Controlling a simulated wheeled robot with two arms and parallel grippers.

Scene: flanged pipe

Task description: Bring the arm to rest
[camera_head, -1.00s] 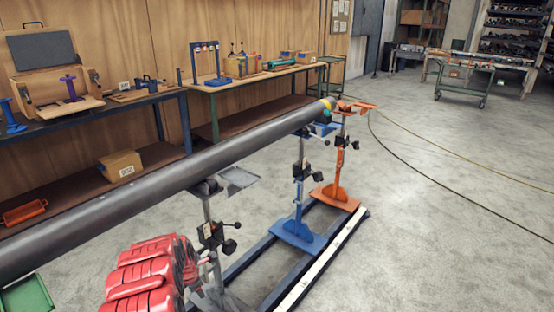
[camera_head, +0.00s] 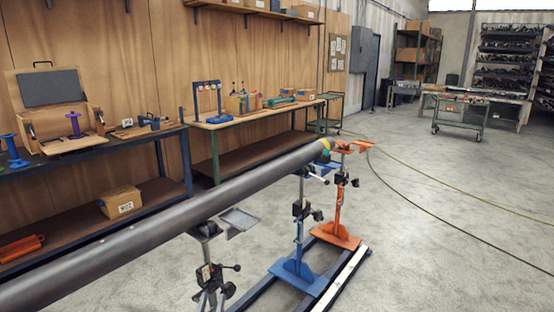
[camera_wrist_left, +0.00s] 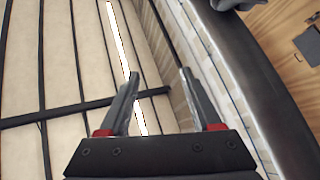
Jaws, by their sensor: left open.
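My left gripper (camera_wrist_left: 160,76) shows in the left wrist view, its two grey fingers spread apart with nothing between them. A long dark grey pipe (camera_wrist_left: 265,85) curves along the right of that view, beside the fingers and apart from them. In the head view the pipe (camera_head: 160,230) runs from the lower left to the stands at centre right, with a yellow band near its far end. No gripper shows in the head view. My right gripper is in neither view.
A grey stand (camera_head: 208,275), a blue stand (camera_head: 298,265) and an orange stand (camera_head: 338,230) stand along the pipe. Workbenches with tools and a cardboard box (camera_head: 120,201) line the wooden wall. A green cart (camera_head: 460,115) is far back. The right floor is open, crossed by cables.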

